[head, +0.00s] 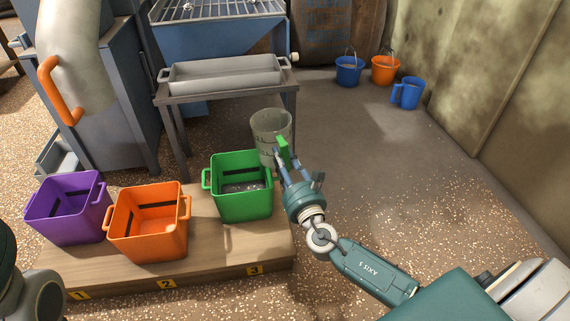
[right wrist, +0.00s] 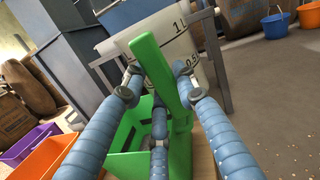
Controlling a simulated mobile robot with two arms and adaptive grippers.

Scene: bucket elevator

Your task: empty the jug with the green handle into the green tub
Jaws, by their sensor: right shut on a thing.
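The clear jug (head: 269,126) with the green handle (head: 283,149) is beside the back right corner of the green tub (head: 241,205), roughly upright. My right gripper (head: 284,162) is shut on its handle. In the right wrist view the blue fingers (right wrist: 157,84) are around the green handle (right wrist: 172,75), with the jug's marked wall (right wrist: 170,45) behind it and the green tub (right wrist: 125,138) below. Pale grains show on the tub's floor. I cannot tell what the jug holds. Only part of my left arm shows at the left edge; its gripper is out of view.
An orange tub (head: 148,245) and a purple tub (head: 65,220) stand left on the wooden platform (head: 210,262). A grey tray (head: 225,75) on a metal stand is behind. Blue and orange buckets (head: 385,72) and a blue jug (head: 408,95) stand at the back right. The right floor is clear.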

